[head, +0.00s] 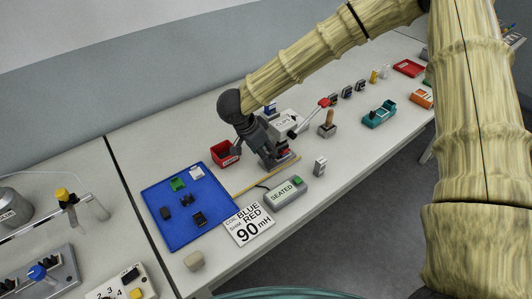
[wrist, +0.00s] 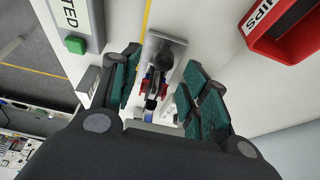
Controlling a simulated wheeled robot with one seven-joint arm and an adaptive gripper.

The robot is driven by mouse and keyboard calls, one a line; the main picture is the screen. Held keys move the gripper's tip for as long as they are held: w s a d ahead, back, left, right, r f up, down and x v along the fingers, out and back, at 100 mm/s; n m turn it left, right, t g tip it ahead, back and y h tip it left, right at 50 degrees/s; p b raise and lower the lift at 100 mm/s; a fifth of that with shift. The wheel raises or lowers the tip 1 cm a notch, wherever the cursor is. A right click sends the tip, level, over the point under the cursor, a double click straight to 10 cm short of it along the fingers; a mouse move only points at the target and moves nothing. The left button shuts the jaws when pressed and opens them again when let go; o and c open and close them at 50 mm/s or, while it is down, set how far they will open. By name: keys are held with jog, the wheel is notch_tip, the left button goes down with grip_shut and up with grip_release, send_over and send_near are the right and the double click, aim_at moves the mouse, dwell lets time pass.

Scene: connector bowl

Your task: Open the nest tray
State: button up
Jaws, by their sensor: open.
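No thing in view is labelled as the nest tray, so I cannot tell for sure which it is. A small grey metal fixture (wrist: 176,46) lies between my fingers in the wrist view, with a round black knob (wrist: 163,61) and red and blue parts (wrist: 147,88). My gripper (head: 270,160) is low over this fixture in the head view and hides most of it. In the wrist view my gripper (wrist: 161,92) is open, its teal-padded fingers on both sides of the fixture. Whether they touch it cannot be told.
A red bin (head: 222,160) stands left of my gripper. A grey SEATED box (head: 286,192) is in front, beside a yellow line. A blue mat (head: 188,226) with small parts and a white COIL card (head: 249,226) lie leftward.

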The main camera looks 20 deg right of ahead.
jog(key=f, duration=0.1)
jog(key=w, duration=0.1)
jog(key=f, duration=0.1)
jog(key=shift+w+d+f, duration=0.2)
jog(key=shift+d+f, duration=0.05)
jog(key=shift+f, duration=0.05)
jog(key=shift+s+d+f, duration=0.1)
jog(key=shift+d+f, duration=0.1)
jog(key=shift+s+d, duration=0.1)
jog(key=shift+s, duration=0.35)
jog(key=shift+w+f, duration=0.3)
jog(key=shift+w, duration=0.1)
jog(key=shift+s+r, duration=0.15)
jog(key=shift+s, duration=0.05)
jog(key=c, duration=0.7)
grip_shut()
